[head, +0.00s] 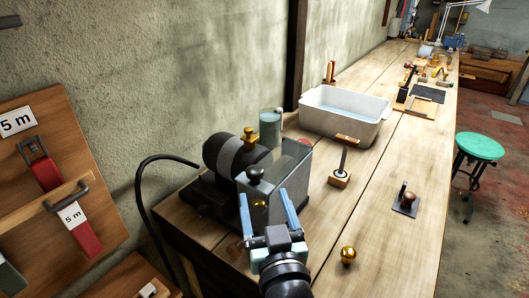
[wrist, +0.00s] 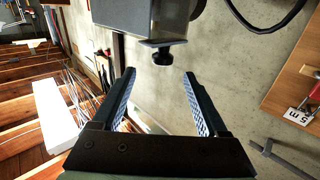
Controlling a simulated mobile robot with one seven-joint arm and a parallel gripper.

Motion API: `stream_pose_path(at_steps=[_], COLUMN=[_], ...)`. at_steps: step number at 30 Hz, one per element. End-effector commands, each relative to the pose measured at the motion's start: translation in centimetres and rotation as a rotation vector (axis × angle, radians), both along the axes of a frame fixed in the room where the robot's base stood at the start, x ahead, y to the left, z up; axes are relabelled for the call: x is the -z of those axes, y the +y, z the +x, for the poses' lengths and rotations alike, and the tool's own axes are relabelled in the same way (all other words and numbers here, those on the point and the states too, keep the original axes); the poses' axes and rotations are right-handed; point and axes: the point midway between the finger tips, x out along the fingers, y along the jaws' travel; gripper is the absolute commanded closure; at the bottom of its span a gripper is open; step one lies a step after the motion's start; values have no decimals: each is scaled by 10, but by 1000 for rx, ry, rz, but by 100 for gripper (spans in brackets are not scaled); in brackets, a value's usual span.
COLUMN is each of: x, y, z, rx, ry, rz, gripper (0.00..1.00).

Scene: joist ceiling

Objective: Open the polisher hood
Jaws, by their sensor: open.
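The polisher (head: 222,152) is a dark, round-bodied machine at the near left end of the workbench. Its grey, box-like hood (head: 290,178) faces me and also shows at the top of the wrist view (wrist: 135,15). A black round knob (head: 255,173) sticks out from the hood; in the wrist view the knob (wrist: 162,56) hangs just beyond the fingertips, roughly centred between them. My gripper (head: 264,193) is open and empty, its two blue fingers on either side of the knob's line. In the wrist view my gripper (wrist: 159,74) shows a gap short of the knob.
A brass ball (head: 348,255), a small wooden-based post (head: 341,172) and a dark plate with a knob (head: 405,202) stand right of the polisher. A white water basin (head: 345,115) is behind. A black hose (head: 143,185) curves at left. The bench's right side is mostly clear.

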Motion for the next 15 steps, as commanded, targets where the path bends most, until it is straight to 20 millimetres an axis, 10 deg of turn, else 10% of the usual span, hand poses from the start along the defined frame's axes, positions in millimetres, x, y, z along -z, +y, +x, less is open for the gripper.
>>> stream_pose_path(at_steps=[15], x=[-5], y=[14], z=[80], rx=[-2], ry=[-4], rz=[-3], gripper=[24])
